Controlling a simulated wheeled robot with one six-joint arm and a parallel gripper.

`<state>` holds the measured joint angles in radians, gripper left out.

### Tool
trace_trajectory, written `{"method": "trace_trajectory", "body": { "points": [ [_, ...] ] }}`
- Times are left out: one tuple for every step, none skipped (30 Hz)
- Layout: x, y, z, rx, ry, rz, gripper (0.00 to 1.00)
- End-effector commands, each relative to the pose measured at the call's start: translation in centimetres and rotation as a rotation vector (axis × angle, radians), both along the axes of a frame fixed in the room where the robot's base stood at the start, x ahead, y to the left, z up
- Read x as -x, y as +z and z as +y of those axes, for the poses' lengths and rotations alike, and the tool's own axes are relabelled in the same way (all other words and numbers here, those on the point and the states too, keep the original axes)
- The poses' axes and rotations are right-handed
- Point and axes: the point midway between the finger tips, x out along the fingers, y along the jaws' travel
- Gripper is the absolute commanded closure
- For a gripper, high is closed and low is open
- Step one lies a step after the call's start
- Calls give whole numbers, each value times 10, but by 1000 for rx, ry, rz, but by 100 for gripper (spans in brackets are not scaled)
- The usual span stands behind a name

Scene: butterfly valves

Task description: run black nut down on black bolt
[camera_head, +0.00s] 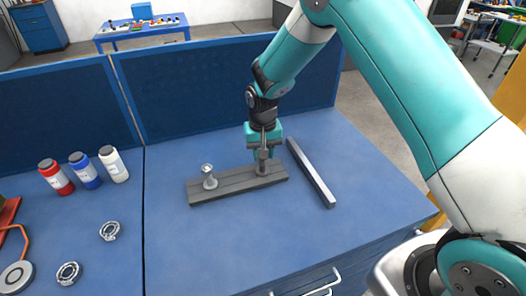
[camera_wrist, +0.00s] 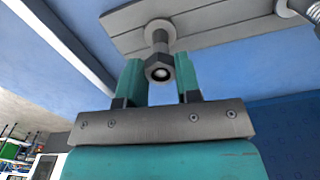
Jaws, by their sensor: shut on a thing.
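The black bolt (camera_wrist: 160,40) stands upright on the grey board (camera_head: 226,189), at its right end in the head view. The black nut (camera_wrist: 158,68) is around the bolt's free end, and the bolt's round tip shows within its hole. A length of bolt shows between the nut and a round washer-like base on the board. My gripper (camera_head: 263,150) points down over this bolt. In the wrist view its two teal fingers (camera_wrist: 158,78) lie on either side of the nut, shut on it. In the head view the fingers largely hide the nut.
A silver bolt (camera_head: 209,178) stands at the board's left end. A long grey bar (camera_head: 311,174) lies right of the board. Red, blue and white bottles (camera_head: 86,173) and two metal rings (camera_head: 110,231) are at left. Blue panels (camera_head: 200,85) close off the back. The front tabletop is clear.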

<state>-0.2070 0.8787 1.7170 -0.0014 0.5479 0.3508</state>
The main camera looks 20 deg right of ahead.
Motion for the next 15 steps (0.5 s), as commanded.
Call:
{"method": "trace_trajectory", "body": {
  "points": [
    [-1, 0, 0, 1, -82, -3, 95],
    [-1, 0, 0, 1, -134, -3, 95],
    [-2, 0, 0, 1, -204, -4, 95],
    [-2, 0, 0, 1, -257, -4, 95],
    [-2, 0, 0, 1, -309, -4, 95],
    [-3, 0, 0, 1, -379, -5, 95],
    [-3, 0, 0, 1, -431, -5, 95],
    [-3, 1, 1, 1, -482, -5, 95],
    [-4, 1, 1, 1, -552, -6, 95],
    [-4, 1, 1, 0, -604, -6, 95],
    [-4, 1, 1, 0, -657, -6, 95],
    [-4, 1, 1, 0, -727, -7, 95],
    [-5, 1, 1, 0, -779, -7, 95],
    [-5, 1, 1, 0, -831, -7, 95],
    [-5, 1, 2, 0, -901, -7, 95]
  ]
}}
